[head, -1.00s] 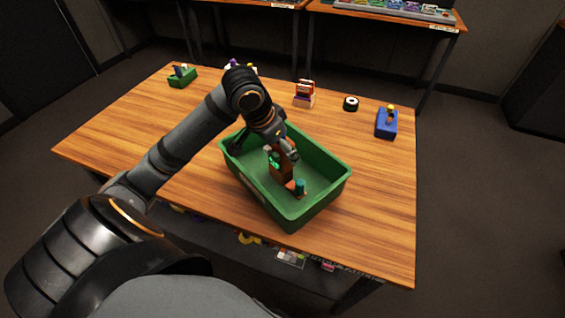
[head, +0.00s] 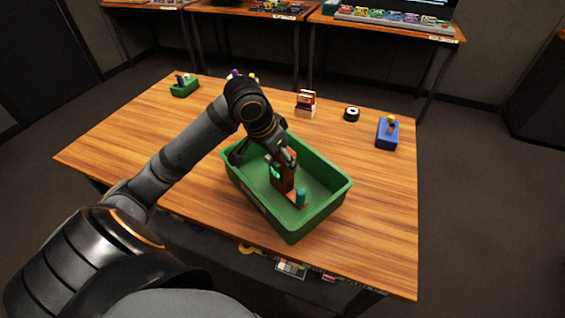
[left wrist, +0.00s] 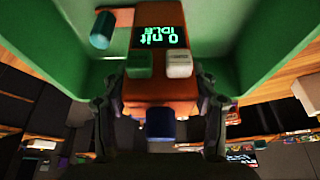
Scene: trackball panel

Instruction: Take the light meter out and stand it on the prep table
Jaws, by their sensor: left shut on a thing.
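The light meter (head: 283,182) is an orange-brown upright block with a lit green display, inside the green bin (head: 334,199). In the left wrist view the light meter (left wrist: 160,88) shows "0 nit IDLE" upside down, with a green and a white button and a dark blue part. My left gripper (head: 287,163) is shut on it; its fingers (left wrist: 161,108) press on both sides. Whether the meter touches the bin floor is hidden. My right gripper is not in view.
The wooden table (head: 380,225) has free room right of the bin and at the left. Along its back stand a small green tray (head: 184,90), a red-and-white box (head: 306,105), a black-and-white roll (head: 351,114) and a blue tray (head: 387,137).

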